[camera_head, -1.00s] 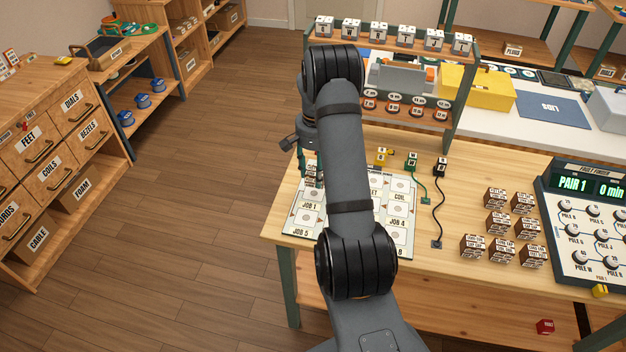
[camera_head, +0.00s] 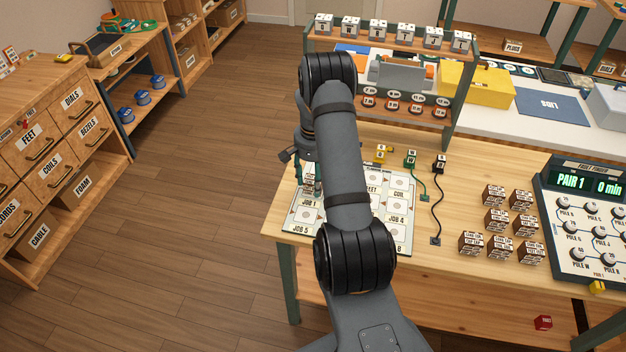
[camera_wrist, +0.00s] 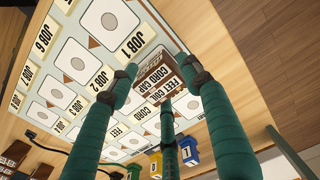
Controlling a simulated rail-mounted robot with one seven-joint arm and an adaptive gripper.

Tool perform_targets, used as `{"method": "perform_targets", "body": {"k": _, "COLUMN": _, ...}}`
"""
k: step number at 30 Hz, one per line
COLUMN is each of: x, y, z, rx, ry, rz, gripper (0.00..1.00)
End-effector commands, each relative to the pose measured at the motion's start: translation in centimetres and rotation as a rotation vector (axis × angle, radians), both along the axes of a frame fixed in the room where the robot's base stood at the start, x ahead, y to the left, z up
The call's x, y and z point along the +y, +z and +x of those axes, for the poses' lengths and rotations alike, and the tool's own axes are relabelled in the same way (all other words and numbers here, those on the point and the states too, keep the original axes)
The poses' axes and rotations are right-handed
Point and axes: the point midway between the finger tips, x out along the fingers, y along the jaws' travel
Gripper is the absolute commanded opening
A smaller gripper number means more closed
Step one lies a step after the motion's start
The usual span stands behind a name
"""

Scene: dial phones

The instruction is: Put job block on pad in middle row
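The job block, a brown block with white lettering (camera_wrist: 155,78), sits between my green fingertips in the wrist view. Its label includes FEET, CORD and CAP. My gripper (camera_wrist: 162,74) appears shut on it from both sides. In the head view my gripper (camera_head: 311,182) is low over the far left part of the white pad board (camera_head: 296,215), partly hidden by my arm. The board has rows of pads, with JOB 1 (camera_head: 309,204) and JOB 5 (camera_head: 301,229) labels at the left. Whether the block touches the board cannot be told.
Several brown blocks (camera_head: 497,222) stand on the bench right of the board, next to a dial panel (camera_head: 590,225). Green and black plugs with cords (camera_head: 438,200) lie between. A shelf (camera_head: 395,112) stands behind the board. My arm covers the board's middle.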

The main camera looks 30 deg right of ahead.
Motion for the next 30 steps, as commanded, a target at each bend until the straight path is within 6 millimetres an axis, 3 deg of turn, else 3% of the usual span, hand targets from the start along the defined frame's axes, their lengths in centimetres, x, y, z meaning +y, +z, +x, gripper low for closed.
{"method": "perform_targets", "body": {"k": 5, "x": 0.0, "y": 0.0, "z": 0.0, "rx": 0.000, "ry": 0.000, "rz": 0.000, "gripper": 0.59}}
{"method": "perform_targets", "body": {"k": 17, "x": 0.0, "y": 1.0, "z": 0.1, "rx": -0.003, "ry": 0.000, "rz": -0.001, "gripper": 0.59}}
{"method": "perform_targets", "body": {"k": 30, "x": 0.0, "y": 9.9, "z": 0.1, "rx": -0.004, "ry": 0.000, "rz": -0.001, "gripper": 0.59}}
